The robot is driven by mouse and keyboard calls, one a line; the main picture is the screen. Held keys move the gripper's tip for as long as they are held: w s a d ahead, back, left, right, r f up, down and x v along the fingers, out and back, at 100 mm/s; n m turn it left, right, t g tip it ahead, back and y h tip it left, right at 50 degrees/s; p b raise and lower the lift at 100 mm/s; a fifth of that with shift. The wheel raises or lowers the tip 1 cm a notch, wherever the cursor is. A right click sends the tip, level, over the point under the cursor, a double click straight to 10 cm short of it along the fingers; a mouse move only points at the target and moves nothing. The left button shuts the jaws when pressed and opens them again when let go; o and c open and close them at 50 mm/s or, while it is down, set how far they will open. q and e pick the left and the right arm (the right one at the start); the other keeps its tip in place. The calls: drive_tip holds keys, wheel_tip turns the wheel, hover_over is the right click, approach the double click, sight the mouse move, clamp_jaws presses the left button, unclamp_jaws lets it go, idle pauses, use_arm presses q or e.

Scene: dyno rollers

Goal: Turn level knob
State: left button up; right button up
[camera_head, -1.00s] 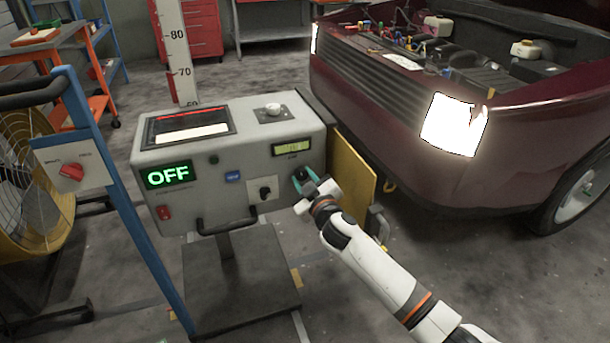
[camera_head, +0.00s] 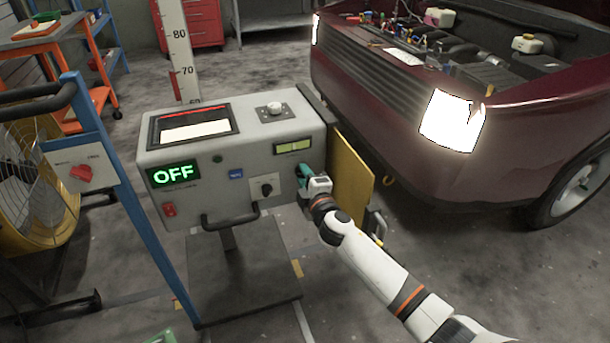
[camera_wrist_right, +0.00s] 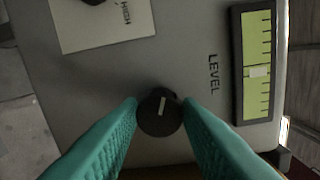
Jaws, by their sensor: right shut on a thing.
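The level knob is a round black knob (camera_wrist_right: 160,113) with a white pointer line, on the front of a grey control box (camera_head: 215,225). In the right wrist view it sits between the two teal fingertips of my right gripper (camera_wrist_right: 160,115), which is shut on it. The word LEVEL and a yellow-green level gauge (camera_wrist_right: 258,66) are beside it, and the gauge also shows in the head view (camera_head: 293,146). In the head view my right gripper (camera_head: 303,174) is at the box's front right and hides the knob. My left gripper is not in view.
A second black knob (camera_head: 267,188) on a pale plate is left of the level knob. A green OFF display (camera_head: 174,174) and a black handle (camera_head: 230,221) are on the box. A yellow panel (camera_head: 350,182) and a dark red car (camera_head: 400,110) stand close on the right.

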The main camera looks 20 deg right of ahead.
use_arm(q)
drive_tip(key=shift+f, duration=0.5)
use_arm(e)
drive_tip(key=shift+n, duration=0.5)
drive_tip(key=o, duration=1)
drive_tip(key=shift+c, duration=0.2)
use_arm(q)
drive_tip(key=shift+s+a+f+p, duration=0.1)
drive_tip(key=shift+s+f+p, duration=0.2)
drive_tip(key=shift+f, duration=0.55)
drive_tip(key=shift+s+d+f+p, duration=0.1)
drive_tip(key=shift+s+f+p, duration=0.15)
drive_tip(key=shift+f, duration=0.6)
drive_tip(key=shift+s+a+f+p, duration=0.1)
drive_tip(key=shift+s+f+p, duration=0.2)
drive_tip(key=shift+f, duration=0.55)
use_arm(e)
drive_tip(key=s, duration=1.2)
drive_tip(key=shift+d+r, duration=0.2)
